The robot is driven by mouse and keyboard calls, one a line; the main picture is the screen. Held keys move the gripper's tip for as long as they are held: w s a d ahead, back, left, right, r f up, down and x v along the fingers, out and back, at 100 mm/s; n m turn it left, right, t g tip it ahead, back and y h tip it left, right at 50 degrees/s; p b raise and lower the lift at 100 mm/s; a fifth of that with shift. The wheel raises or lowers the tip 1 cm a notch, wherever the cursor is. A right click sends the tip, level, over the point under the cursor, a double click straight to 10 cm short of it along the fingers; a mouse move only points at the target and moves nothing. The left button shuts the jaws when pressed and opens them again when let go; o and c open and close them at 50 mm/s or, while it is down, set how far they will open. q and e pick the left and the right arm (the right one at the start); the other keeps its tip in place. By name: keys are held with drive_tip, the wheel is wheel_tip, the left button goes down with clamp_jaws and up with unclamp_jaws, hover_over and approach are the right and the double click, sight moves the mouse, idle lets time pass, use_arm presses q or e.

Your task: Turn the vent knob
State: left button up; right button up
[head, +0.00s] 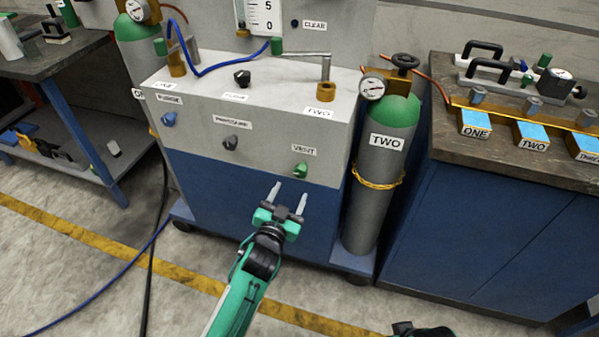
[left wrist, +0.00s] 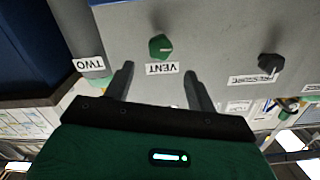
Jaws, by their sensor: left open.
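The green vent knob (head: 300,170) sits on the grey front panel of the cart, at its lower right, under a label reading VENT. It also shows in the left wrist view (left wrist: 160,46), upside down, just beyond and between my fingertips. My left gripper (head: 288,194) is open and empty, below and slightly left of the knob in the head view, its fingers pointing at the panel. In the left wrist view the two fingers (left wrist: 157,70) stand apart on either side of the VENT label, not touching the knob.
A black pressure knob (head: 230,142) and a blue purge knob (head: 169,119) are on the same panel. A green-topped cylinder labelled TWO (head: 384,170) stands right of the cart. A bench (head: 500,165) with labelled blocks is further right. The floor in front is clear except for hoses.

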sight(300, 173)
use_arm(q)
drive_tip(key=x, duration=0.8)
drive_tip(key=shift+w+f+b, duration=0.1)
drive_tip(key=shift+w+b, duration=0.1)
drive_tip(key=shift+b, duration=0.15)
drive_tip(key=shift+w+d, duration=0.25)
drive_tip(key=shift+w, duration=0.3)
use_arm(e)
drive_tip(key=shift+v, duration=1.15)
use_arm(q)
drive_tip(key=shift+c, duration=0.3)
use_arm(e)
drive_tip(key=shift+w, duration=0.1)
use_arm(q)
drive_tip(key=c, duration=0.9)
